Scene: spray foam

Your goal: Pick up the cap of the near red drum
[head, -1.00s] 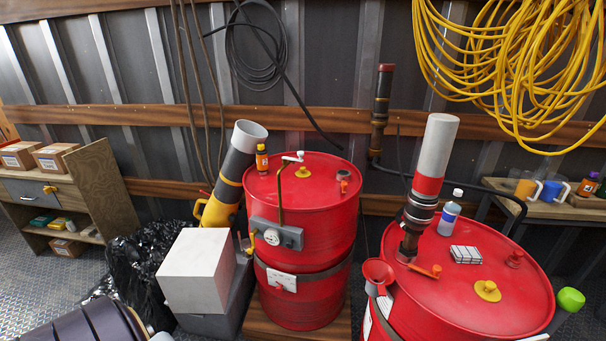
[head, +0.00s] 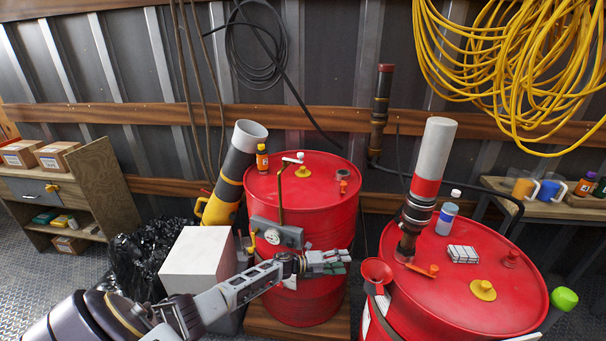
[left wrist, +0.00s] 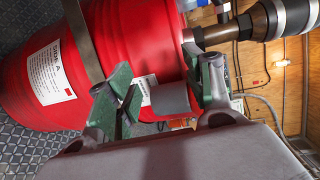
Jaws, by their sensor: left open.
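The near red drum (head: 450,300) stands at the right in the head view. A round yellow cap (head: 483,290) sits on its lid, with a smaller red cap (head: 511,258) farther back. My left gripper (head: 345,262) is open and empty, in front of the far red drum (head: 315,200) and left of the near drum's red funnel (head: 377,271). In the left wrist view the open green-padded fingers (left wrist: 160,80) point toward a red drum side (left wrist: 130,40) with white labels. The cap is not visible there. My right gripper is not in view.
A banded pump tube (head: 430,175) rises from the near drum's lid. A blue-labelled bottle (head: 446,219) and a small striped block (head: 463,254) stand on that lid. A white box (head: 198,262) is at the left.

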